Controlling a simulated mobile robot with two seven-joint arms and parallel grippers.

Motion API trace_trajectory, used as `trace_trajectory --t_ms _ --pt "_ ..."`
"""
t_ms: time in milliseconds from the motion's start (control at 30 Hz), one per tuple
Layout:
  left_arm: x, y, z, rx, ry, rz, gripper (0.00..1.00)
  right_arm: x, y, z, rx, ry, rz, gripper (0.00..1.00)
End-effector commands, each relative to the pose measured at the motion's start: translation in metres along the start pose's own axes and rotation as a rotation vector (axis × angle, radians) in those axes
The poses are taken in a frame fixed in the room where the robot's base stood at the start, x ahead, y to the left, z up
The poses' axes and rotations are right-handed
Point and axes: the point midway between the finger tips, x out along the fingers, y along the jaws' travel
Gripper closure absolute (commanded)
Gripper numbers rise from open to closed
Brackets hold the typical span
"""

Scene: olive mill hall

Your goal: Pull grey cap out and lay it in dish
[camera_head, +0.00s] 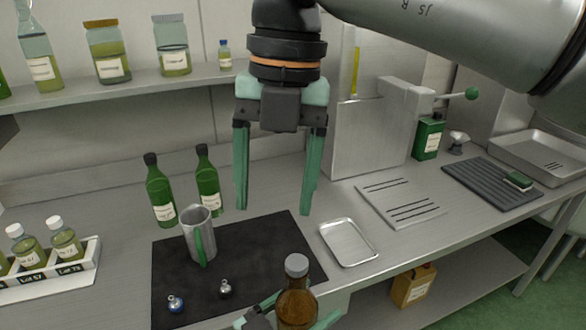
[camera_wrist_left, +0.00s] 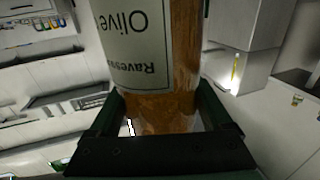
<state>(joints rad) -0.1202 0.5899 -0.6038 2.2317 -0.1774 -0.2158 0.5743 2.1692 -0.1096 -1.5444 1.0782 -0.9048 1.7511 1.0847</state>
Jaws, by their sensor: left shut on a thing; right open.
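An amber bottle (camera_head: 296,305) with a grey cap (camera_head: 296,265) on top stands upright at the bottom of the head view. My left gripper (camera_head: 294,314) is shut on the bottle's body. The left wrist view shows the brown glass and white label of the bottle (camera_wrist_left: 170,50) between the fingers of my left gripper (camera_wrist_left: 165,108); the cap is out of that view. My right gripper (camera_head: 274,210) hangs open and empty, fingers pointing down, above and behind the cap. A shallow metal dish (camera_head: 329,232) lies empty to the right of the bottle.
A dark mat (camera_head: 250,250) holds a metal jug (camera_head: 198,235) and two small ball-topped stoppers (camera_head: 176,304). Two green bottles (camera_head: 160,195) stand behind the jug. A white rack (camera_head: 85,272) of jars is at left. A slotted plate (camera_head: 400,203) lies beyond the dish.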

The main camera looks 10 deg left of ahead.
Motion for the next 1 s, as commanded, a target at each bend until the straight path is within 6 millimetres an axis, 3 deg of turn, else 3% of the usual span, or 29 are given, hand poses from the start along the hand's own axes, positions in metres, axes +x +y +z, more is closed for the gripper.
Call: trace_trajectory --t_ms 133,267,367,800,1000 --pt "0.0 0.0 -0.004 0.001 0.009 0.002 1.0 -0.016 -0.014 0.003 0.064 -0.062 -0.081 0.27" --pt "0.0 0.0 -0.004 0.001 0.009 0.002 1.0 -0.015 -0.019 0.005 0.084 -0.077 -0.104 0.27" --pt "0.0 0.0 -0.004 0.001 0.009 0.002 1.0 -0.004 -0.021 0.006 0.084 -0.077 -0.104 0.27" --pt "0.0 0.0 -0.004 0.001 0.009 0.002 1.0 0.075 -0.028 0.01 0.08 -0.073 -0.101 0.27" --pt "0.0 0.0 -0.004 0.001 0.009 0.002 1.0 0.095 -0.03 0.012 0.08 -0.075 -0.1 0.27"
